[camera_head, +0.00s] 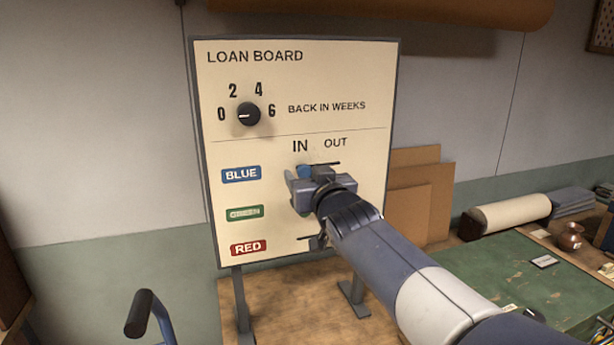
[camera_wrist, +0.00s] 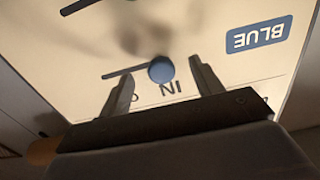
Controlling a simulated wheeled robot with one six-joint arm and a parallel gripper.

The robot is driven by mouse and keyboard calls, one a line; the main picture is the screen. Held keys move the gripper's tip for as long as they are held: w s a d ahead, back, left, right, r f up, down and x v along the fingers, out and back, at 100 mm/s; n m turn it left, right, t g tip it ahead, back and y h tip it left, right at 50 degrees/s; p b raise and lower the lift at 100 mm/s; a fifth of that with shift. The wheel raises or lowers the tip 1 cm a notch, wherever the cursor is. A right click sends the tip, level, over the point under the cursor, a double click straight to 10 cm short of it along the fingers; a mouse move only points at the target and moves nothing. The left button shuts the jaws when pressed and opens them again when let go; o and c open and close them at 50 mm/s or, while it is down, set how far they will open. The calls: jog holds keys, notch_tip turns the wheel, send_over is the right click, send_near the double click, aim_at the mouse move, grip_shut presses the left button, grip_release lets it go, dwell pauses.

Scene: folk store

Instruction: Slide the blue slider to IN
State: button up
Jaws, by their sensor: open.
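The loan board (camera_head: 300,75) stands upright, with IN and OUT printed above its slider slots. The blue slider (camera_wrist: 161,69) is a round blue knob on the top slot, in the BLUE row. It sits at the IN end, by the IN label (camera_wrist: 170,88), with the bare slot running off toward OUT. In the head view the slider (camera_head: 304,171) is partly hidden by my gripper (camera_head: 306,184). In the wrist view my gripper (camera_wrist: 160,67) is open, one finger on each side of the knob, with gaps visible on both sides.
The green label (camera_head: 244,213) and red label (camera_head: 248,247) mark lower rows; my arm hides much of their slots. A black dial (camera_head: 248,114) is above. A green-topped table (camera_head: 500,280) with a paper roll (camera_head: 510,212) is at right.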

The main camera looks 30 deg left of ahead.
jog(key=b+v, duration=0.1)
jog(key=v, duration=0.6)
jog(key=shift+d, duration=0.2)
dwell(0.4)
jog(key=shift+p+x, duration=0.8)
jog(key=shift+x, duration=3.65)
jog(key=shift+s, duration=0.15)
